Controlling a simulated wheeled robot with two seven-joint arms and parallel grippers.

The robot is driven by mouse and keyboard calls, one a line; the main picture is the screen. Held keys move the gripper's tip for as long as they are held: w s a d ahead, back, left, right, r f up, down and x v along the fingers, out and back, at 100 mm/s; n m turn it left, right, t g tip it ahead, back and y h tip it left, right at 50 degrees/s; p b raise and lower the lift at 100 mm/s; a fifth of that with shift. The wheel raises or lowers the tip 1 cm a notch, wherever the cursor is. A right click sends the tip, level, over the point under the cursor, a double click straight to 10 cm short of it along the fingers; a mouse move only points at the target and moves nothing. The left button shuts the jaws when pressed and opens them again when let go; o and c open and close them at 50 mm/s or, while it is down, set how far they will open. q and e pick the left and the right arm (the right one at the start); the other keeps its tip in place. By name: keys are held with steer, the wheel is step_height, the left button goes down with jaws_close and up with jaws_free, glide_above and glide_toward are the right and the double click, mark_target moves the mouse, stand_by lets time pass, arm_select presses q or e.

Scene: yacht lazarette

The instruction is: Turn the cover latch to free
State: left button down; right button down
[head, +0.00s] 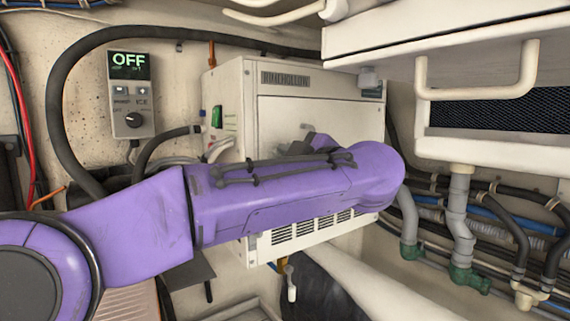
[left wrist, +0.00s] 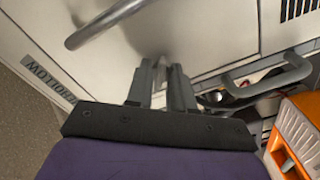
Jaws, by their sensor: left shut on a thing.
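The white boxed unit (head: 232,85) has a flat front cover (head: 345,112) with vents along its bottom edge. My left arm crosses in front of it and hides much of the cover. My left gripper (head: 292,149) shows only in part, dark grey, above the forearm and against the cover. In the left wrist view, its two grey fingers (left wrist: 162,88) are at the pale panel, closed on a small light piece between them. That piece looks like the cover latch (left wrist: 178,74); it is mostly hidden, and I cannot tell which way it is turned. My right gripper is not in view.
A control box (head: 131,94) reading OFF hangs on the wall at left, with a thick black hose (head: 63,75) looping round it. A white cabinet with a handle (head: 477,92) overhangs at right, above pipes (head: 458,215) and cables. An orange thing (left wrist: 297,135) shows in the wrist view.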

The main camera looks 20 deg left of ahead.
arm_select(q)
steer(key=shift+n+b, duration=1.65)
steer(key=shift+n, duration=1.95)
steer(key=shift+r, duration=0.1)
steer(key=c, duration=1)
jaws_free()
steer(key=shift+w, duration=0.1)
steer(key=b+v, duration=0.2)
steer(key=v, duration=0.8)
steer(key=shift+d, duration=0.2)
